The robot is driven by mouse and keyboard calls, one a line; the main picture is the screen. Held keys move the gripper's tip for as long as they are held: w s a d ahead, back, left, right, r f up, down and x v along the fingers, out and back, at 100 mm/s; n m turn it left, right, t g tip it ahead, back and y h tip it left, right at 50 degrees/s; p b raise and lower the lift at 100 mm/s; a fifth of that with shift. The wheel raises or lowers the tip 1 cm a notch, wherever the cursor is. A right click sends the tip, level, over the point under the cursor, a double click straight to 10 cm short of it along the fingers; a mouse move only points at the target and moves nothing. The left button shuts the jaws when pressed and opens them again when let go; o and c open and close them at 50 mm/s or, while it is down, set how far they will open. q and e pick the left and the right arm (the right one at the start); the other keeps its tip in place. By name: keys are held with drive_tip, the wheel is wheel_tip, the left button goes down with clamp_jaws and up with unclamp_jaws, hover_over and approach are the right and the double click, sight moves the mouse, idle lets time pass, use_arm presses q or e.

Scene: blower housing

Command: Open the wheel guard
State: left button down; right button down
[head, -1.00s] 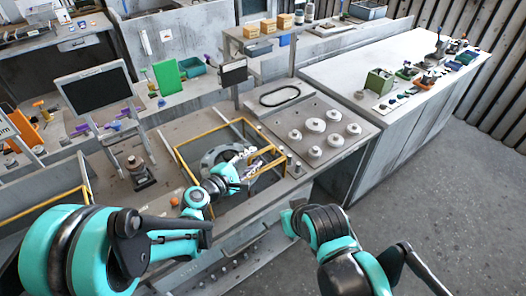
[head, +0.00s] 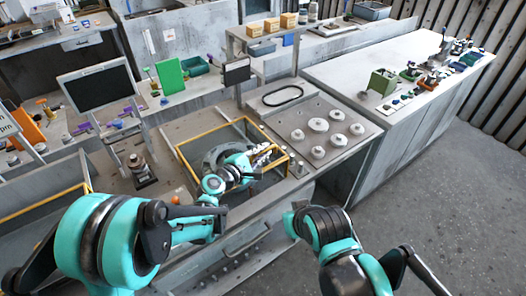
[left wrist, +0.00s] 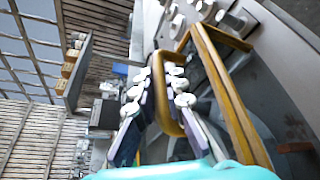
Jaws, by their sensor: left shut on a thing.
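The wheel guard (head: 205,134) is a yellow-edged frame on the bench, around a grey round wheel housing (head: 214,157). My left gripper (head: 267,155) is over the guard's right part. In the left wrist view, my left gripper (left wrist: 155,95) has its light-padded fingers closed on a yellow loop handle (left wrist: 160,65) beside the guard's long yellow bar (left wrist: 222,85). The hand and forearm hide part of the guard's front and right side. Whether the guard is raised cannot be told.
A plate with several round metal parts (head: 318,125) lies right of the guard. A small dark screen (head: 236,72) stands behind it, and a larger monitor (head: 98,87) to the left. An orange knob (head: 176,200) is at the bench's front. The floor at right (head: 455,190) is clear.

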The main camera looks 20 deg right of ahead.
use_arm(q)
drive_tip(key=shift+w, duration=0.1)
drive_tip(key=w+a, duration=0.5)
drive_tip(key=w, duration=0.8)
drive_tip(key=w+a, duration=0.5)
drive_tip(key=w, duration=0.8)
drive_tip(key=shift+w+b, duration=0.3)
drive_tip(key=shift+w, duration=0.1)
drive_tip(key=shift+r, duration=0.15)
drive_tip(key=c, duration=1.9)
unclamp_jaws()
drive_tip(key=o, duration=0.3)
drive_tip(key=shift+w, duration=0.2)
drive_tip(key=shift+s, duration=0.1)
